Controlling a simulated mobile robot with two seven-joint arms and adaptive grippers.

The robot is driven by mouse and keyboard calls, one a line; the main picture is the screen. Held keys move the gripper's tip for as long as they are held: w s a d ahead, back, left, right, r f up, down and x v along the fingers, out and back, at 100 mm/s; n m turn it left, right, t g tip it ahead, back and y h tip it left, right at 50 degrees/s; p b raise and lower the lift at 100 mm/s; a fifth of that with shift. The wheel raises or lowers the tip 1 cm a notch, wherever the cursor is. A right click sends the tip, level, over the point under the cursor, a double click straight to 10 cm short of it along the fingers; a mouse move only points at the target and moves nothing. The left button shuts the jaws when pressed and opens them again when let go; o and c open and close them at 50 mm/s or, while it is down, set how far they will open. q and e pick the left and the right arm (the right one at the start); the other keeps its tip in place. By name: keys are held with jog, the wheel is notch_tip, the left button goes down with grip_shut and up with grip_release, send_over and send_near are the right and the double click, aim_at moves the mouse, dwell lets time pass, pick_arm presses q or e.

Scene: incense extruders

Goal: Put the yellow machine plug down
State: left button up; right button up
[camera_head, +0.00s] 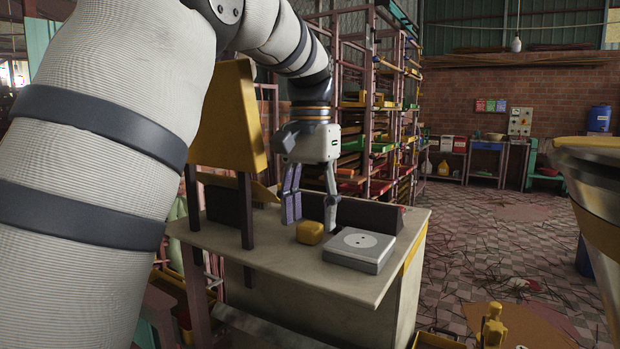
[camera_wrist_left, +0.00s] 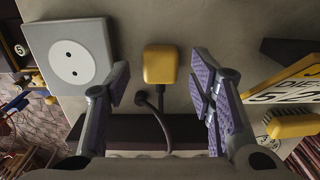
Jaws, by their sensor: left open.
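The yellow machine plug (camera_head: 310,232) rests on the worktop (camera_head: 260,245), beside a grey socket box (camera_head: 360,250) with a round white two-hole face. My left gripper (camera_head: 309,210) is above and just behind the plug, its fingers spread. In the left wrist view the plug (camera_wrist_left: 160,65) lies beyond the open fingertips (camera_wrist_left: 160,80), in the gap between them and touching neither. A dark cable (camera_wrist_left: 158,105) runs from the plug back toward the gripper. The socket box (camera_wrist_left: 70,55) is to the left in that view. My right gripper is not seen.
A yellow panel (camera_head: 230,120) on dark posts stands at the left of the worktop. A low dark rail (camera_head: 370,213) runs along the back. A yellow sign (camera_wrist_left: 285,90) shows at the right in the wrist view. Racks (camera_head: 385,110) stand behind.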

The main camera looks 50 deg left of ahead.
aim_at(311, 224)
pick_arm(q)
notch_tip(311, 224, up, 11)
jog(key=shift+d, duration=0.1)
dwell(0.5)
